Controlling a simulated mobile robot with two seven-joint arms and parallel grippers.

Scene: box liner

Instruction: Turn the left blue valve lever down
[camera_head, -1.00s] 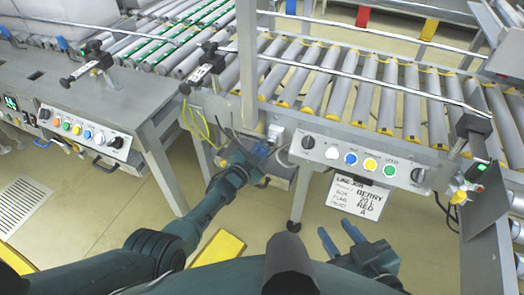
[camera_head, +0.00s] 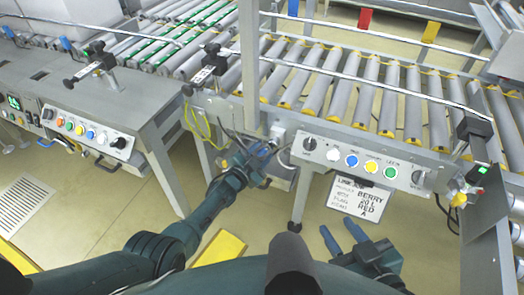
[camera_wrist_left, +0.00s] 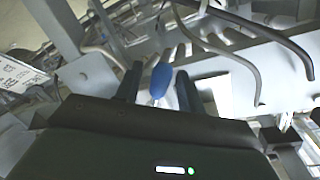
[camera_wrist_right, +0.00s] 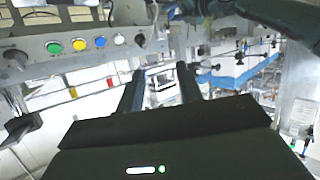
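The blue valve lever (camera_wrist_left: 161,80) shows in the left wrist view as a blue grip on a thin metal stem. It lies between the two dark fingers of my left gripper (camera_wrist_left: 158,85), which stand apart on either side of it. I cannot tell whether either finger touches it. In the head view my left gripper (camera_head: 262,154) is at the conveyor's side, left of the button panel, and largely hides the lever. My right gripper (camera_head: 342,236) is open and empty, low in front of the panel. Its fingers also stand apart in the right wrist view (camera_wrist_right: 160,86).
A button panel (camera_head: 362,160) with a hanging label card (camera_head: 356,197) is right of my left gripper. Dark hoses (camera_wrist_left: 235,50) curve close around the left gripper. A roller conveyor (camera_head: 330,92) lies behind. A grey table leg (camera_head: 166,172) stands to the left.

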